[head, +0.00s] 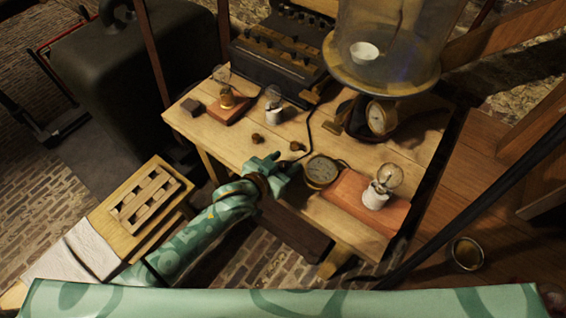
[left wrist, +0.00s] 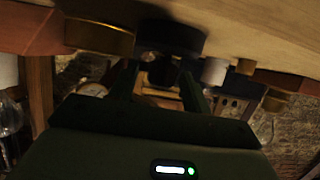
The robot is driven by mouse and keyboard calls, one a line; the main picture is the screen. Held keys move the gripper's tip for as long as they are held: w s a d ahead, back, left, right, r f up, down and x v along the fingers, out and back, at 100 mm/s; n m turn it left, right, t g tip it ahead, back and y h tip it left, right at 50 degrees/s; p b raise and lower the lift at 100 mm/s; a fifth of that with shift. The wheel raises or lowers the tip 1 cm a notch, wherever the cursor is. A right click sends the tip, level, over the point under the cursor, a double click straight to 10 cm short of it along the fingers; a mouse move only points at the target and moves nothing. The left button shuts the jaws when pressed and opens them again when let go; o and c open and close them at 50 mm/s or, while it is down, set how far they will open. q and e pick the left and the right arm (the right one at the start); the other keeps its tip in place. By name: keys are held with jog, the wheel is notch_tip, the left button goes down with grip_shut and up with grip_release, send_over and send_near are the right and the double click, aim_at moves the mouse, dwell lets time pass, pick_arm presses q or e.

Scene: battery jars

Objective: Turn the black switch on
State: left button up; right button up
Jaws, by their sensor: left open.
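My left gripper (head: 284,168) is at the table's front edge, beside the round gauge (head: 322,172). Its fingers are apart in the left wrist view (left wrist: 168,92), with nothing clearly held. A dark, round, black thing (left wrist: 168,36) lies just beyond and between the fingertips in the left wrist view; it may be the black switch, but I cannot read its position. I cannot make it out in the head view, where my gripper may hide it. Contact cannot be told. My right gripper is not in view.
The wooden table (head: 225,142) holds bulbs on bases (head: 227,97) (head: 376,194), a white-socketed bulb (head: 273,112) and small brown knobs (head: 257,138). A dark box with knobs (head: 280,52) and a glass jar (head: 395,45) stand behind. A slatted crate (head: 150,197) is left.

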pick_arm(q)
jog(key=c, duration=1)
